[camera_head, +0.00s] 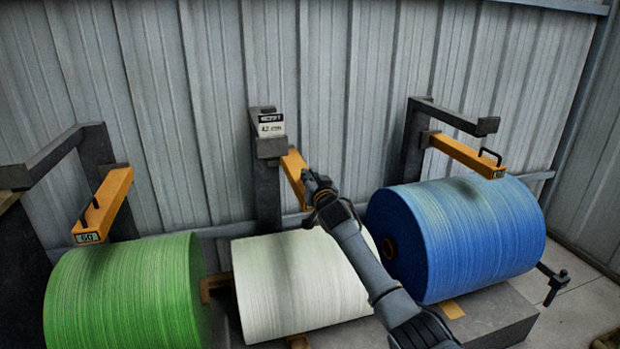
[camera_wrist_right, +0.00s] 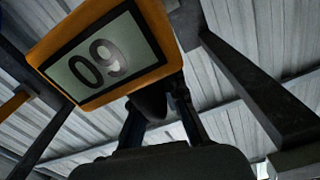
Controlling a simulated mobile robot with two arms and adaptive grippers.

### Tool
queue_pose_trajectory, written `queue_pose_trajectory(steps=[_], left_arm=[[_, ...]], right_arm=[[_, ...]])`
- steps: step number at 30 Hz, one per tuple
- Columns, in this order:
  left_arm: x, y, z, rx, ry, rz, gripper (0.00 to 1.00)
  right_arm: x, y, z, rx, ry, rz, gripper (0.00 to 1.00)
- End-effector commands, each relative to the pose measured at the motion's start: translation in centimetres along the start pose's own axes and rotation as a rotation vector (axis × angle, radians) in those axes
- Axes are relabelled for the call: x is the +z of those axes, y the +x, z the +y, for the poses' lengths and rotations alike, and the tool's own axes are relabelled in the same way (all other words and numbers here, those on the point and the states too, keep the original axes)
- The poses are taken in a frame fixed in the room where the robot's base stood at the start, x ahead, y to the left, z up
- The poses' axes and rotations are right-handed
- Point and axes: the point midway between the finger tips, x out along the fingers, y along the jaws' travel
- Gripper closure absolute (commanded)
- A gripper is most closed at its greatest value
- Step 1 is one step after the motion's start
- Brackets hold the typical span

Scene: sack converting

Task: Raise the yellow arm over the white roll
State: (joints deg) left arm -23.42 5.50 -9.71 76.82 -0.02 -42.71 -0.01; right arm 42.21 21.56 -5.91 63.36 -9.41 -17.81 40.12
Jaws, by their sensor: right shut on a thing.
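The white roll (camera_head: 295,280) lies between the green and blue rolls. Its yellow arm (camera_head: 291,165) comes forward from a dark post, above the roll; its front end is partly hidden by my right gripper (camera_head: 314,186). In the right wrist view the yellow arm's end (camera_wrist_right: 158,22) is close, with a number plate (camera_wrist_right: 100,57) on it. My right gripper (camera_wrist_right: 160,95) is shut at this end, on what appears to be the arm's dark handle, mostly hidden by the fingers. My left gripper is not in view.
The green roll (camera_head: 125,295) has its own yellow arm (camera_head: 105,203) at left. The blue roll (camera_head: 460,235) has another yellow arm (camera_head: 465,155) at right. A label box (camera_head: 271,125) tops the middle post (camera_head: 266,195). A corrugated metal wall (camera_head: 330,75) stands close behind.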

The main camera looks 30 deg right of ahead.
Motion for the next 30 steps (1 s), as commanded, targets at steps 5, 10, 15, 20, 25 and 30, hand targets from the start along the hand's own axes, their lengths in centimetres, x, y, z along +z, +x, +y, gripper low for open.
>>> queue_pose_trajectory(steps=[5,10,15,20,25,30], left_arm=[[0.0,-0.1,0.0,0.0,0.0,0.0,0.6],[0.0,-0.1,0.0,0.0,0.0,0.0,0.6],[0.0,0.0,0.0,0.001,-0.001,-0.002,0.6],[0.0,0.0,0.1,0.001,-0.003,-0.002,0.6],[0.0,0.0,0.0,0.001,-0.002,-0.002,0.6],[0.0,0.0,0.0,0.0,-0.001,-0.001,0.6]], right_arm=[[-1.1,0.1,-0.1,-0.004,0.001,0.018,0.81],[-0.7,0.0,-0.1,-0.003,0.001,0.012,0.66],[-0.5,0.0,-0.1,-0.002,0.001,0.008,0.66],[-0.4,-0.4,-0.1,-0.002,0.0,0.007,0.66],[-0.2,-2.2,-0.1,-0.003,-0.001,0.007,0.66],[-0.2,-4.8,-0.1,-0.003,0.0,0.006,0.66]])
